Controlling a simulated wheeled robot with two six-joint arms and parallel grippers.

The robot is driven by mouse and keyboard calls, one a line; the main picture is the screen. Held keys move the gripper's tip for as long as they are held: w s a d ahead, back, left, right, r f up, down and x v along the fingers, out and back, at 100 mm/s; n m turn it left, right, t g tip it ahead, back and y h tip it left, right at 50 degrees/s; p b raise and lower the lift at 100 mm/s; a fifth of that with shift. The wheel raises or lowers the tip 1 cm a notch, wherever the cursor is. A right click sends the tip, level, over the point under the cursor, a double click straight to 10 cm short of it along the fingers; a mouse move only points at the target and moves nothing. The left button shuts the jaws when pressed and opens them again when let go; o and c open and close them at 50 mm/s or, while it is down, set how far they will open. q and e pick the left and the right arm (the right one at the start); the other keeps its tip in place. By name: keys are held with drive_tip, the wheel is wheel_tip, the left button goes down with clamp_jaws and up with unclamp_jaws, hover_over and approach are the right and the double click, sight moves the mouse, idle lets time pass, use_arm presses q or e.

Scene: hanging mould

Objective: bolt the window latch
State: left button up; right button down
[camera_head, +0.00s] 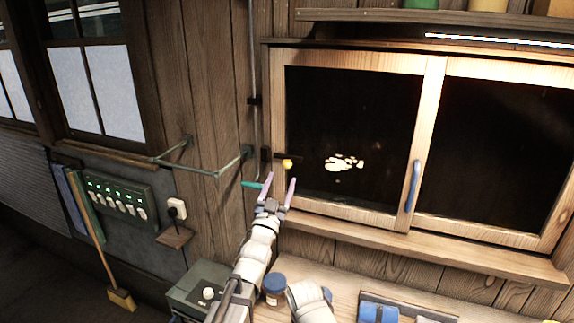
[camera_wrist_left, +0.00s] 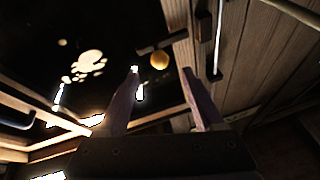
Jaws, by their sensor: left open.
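The window latch is a dark bar (camera_head: 273,155) with a round yellow knob (camera_head: 287,163) at the left side of the window frame (camera_head: 278,120). In the left wrist view the bar (camera_wrist_left: 163,43) and knob (camera_wrist_left: 160,61) show beyond my fingertips, roughly between them. My left gripper (camera_head: 281,182) is open and empty, its two pale purple fingers pointing up just below the knob. It also shows in the left wrist view (camera_wrist_left: 161,72). The fingers look apart from the knob; the exact depth gap is hard to tell. My right gripper is not seen.
A blue window handle (camera_head: 413,186) is on the middle stile. A green pipe bracket (camera_head: 205,172) juts from the wall at left, with a teal rod (camera_head: 251,184) close to my left fingers.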

sight(286, 167)
use_arm(q)
drive_tip(key=p+x, duration=0.2)
drive_tip(key=x, duration=0.5)
drive_tip(key=shift+w+r+p, duration=0.1)
drive_tip(key=shift+w+p, duration=0.25)
drive_tip(key=shift+p, duration=0.05)
drive_tip(key=shift+c, duration=0.3)
clamp_jaws()
idle(0.7)
